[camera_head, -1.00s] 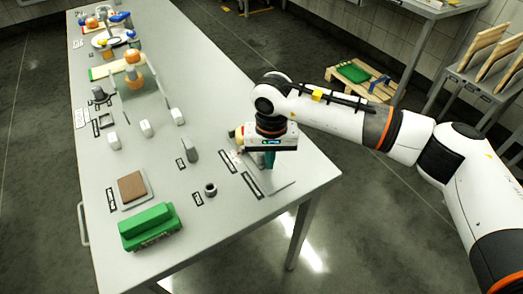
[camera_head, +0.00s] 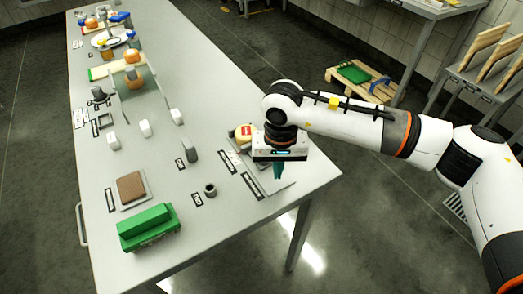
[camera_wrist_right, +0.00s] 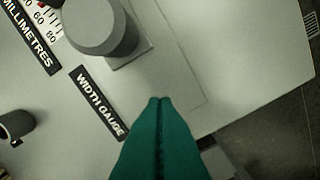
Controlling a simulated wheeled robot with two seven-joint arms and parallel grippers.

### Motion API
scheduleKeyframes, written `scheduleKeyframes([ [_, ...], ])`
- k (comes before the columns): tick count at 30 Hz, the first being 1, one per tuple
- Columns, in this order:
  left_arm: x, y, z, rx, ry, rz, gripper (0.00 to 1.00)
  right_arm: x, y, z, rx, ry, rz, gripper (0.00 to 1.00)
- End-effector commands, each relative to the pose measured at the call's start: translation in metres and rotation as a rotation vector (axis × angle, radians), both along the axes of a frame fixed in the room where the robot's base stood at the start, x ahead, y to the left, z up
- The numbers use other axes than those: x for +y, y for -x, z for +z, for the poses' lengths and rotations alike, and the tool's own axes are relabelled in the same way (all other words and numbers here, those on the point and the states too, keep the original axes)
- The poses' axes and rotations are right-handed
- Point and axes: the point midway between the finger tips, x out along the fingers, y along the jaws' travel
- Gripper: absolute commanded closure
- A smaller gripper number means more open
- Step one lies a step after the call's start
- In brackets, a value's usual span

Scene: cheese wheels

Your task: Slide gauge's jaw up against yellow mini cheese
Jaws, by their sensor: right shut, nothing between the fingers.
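The wrist view shows the gauge plate (camera_wrist_right: 178,60) with a thin outlined channel and a grey block with a round knob (camera_wrist_right: 100,24), which looks like the jaw. My right gripper's teal fingers (camera_wrist_right: 160,99) are shut and empty, pointing down, their tips apart from the knob in the picture. The cheese is out of the wrist view, so its gap to the jaw cannot be told. My left gripper is not in view.
Black labels, one reading WIDTH GAUGE (camera_wrist_right: 100,100), lie beside the gauge. A grey cup (camera_head: 210,189), a brown block on a tray (camera_head: 131,187) and a green box (camera_head: 149,228) stand to the left. The table edge is close on the right.

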Motion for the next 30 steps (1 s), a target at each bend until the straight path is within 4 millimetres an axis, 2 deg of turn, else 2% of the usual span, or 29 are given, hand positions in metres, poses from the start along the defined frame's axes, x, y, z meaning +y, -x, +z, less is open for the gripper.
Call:
scheduleKeyframes([
  [24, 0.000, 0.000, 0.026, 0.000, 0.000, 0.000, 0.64, 0.000, 0.000, 0.076, -0.002, 0.000, 0.000, 1.00],
  [30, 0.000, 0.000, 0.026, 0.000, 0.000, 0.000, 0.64, 0.000, 0.000, 0.080, 0.000, 0.000, 0.000, 1.00],
])
